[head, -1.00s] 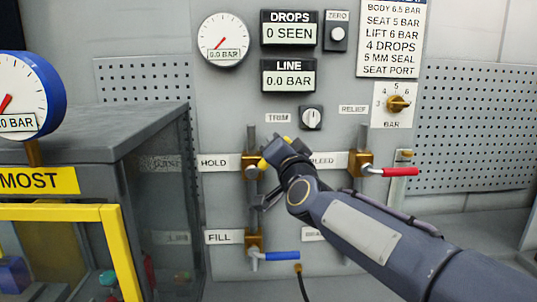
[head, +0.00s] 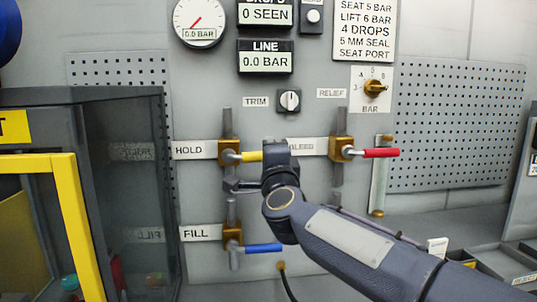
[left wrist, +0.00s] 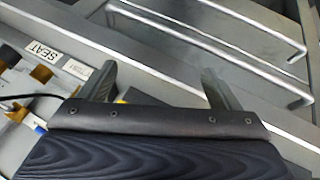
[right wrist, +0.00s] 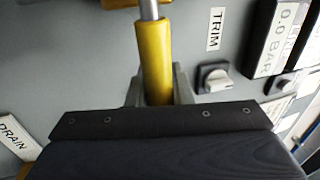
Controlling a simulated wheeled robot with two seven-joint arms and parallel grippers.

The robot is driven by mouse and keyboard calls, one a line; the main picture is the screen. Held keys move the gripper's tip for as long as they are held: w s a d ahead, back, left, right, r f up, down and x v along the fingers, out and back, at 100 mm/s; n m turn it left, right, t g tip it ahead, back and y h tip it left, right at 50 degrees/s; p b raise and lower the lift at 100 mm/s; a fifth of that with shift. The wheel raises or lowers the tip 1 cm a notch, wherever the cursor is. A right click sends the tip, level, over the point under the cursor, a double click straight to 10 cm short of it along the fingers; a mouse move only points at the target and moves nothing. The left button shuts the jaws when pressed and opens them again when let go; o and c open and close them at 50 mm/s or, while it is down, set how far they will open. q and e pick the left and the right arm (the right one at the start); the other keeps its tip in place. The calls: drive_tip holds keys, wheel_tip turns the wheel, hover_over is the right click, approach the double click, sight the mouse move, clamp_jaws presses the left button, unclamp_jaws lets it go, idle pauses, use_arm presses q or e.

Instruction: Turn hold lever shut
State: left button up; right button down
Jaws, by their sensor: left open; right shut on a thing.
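The hold lever has a yellow handle (head: 250,156) on a brass valve (head: 229,152) beside the HOLD label (head: 188,150). It points right, about level, across the vertical pipe. My right gripper (head: 275,152) is shut on the handle's outer end. In the right wrist view the yellow handle (right wrist: 154,55) runs between the two fingers (right wrist: 158,92); its very end is hidden behind the gripper body. My left gripper (left wrist: 160,88) is open and empty in the left wrist view, away from the lever and above a grey surface with metal rods.
A red lever (head: 380,153) is to the right and a blue lever (head: 263,248) below, both pointing right. The TRIM knob (head: 290,100) is just above my right gripper. A yellow-framed cabinet (head: 72,215) stands at the left. The line display (head: 265,60) reads 0.0 BAR.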

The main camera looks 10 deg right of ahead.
drive_tip(key=shift+f+m, duration=0.3)
drive_tip(key=c, duration=1.3)
unclamp_jaws()
drive_tip(key=b+v, duration=0.1)
drive_tip(key=v, duration=0.7)
drive_tip(key=shift+b, duration=0.3)
